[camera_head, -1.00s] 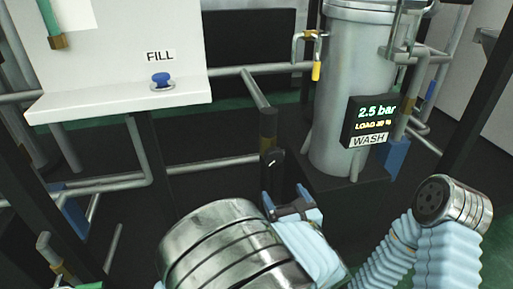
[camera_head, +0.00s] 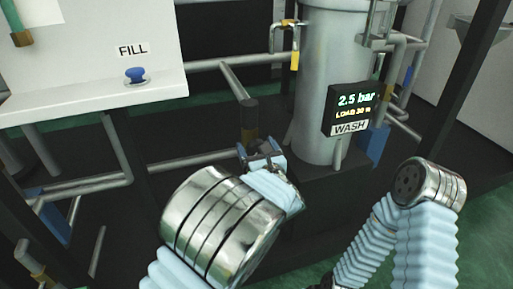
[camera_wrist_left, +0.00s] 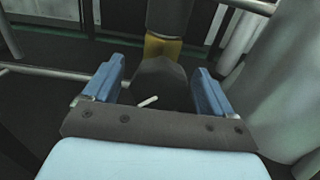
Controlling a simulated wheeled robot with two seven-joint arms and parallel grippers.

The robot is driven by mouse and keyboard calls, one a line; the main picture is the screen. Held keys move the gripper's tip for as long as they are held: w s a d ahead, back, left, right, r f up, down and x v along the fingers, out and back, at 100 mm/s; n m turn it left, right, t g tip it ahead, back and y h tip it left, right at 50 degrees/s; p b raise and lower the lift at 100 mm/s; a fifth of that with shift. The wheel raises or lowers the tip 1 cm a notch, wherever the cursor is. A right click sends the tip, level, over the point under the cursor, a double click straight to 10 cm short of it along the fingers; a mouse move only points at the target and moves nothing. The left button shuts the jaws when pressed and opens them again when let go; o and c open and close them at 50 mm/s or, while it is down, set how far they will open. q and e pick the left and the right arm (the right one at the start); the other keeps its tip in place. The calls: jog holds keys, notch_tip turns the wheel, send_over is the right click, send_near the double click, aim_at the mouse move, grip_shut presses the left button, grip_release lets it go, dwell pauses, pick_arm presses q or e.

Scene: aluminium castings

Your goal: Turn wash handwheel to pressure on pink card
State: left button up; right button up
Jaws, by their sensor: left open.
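The wash handwheel appears to be the dark round knob on a brass-collared pipe fitting. In the left wrist view the knob (camera_wrist_left: 160,80), with a short white mark, sits between my left gripper's blue fingers (camera_wrist_left: 158,90); contact cannot be told. In the head view my left gripper (camera_head: 262,158) is open at the fitting (camera_head: 249,122) and hides the knob. The black display (camera_head: 352,107) above the WASH label reads 2.5 bar, with a smaller load line below. No pink card is in view. My right arm shows at the right, but its gripper cannot be made out.
A grey tank (camera_head: 330,60) stands just right of the fitting. A yellow-handled valve (camera_head: 294,58) hangs at its upper left. A white panel with a blue FILL knob (camera_head: 135,75) is at the left. Grey pipes run across the dark frame around the gripper.

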pick_arm(q)
jog(key=c, duration=1)
jog(key=shift+o, duration=0.2)
jog(key=m+p, duration=0.2)
jog(key=p, duration=0.1)
jog(key=shift+r, duration=0.3)
jog(key=shift+f+m, duration=0.25)
jog(key=shift+m, duration=0.15)
jog(key=o, duration=1)
jog(key=shift+c, duration=0.2)
jog(key=shift+d, duration=0.1)
jog(key=v, duration=1.3)
jog(key=shift+s, duration=0.35)
jog(key=shift+d, duration=0.1)
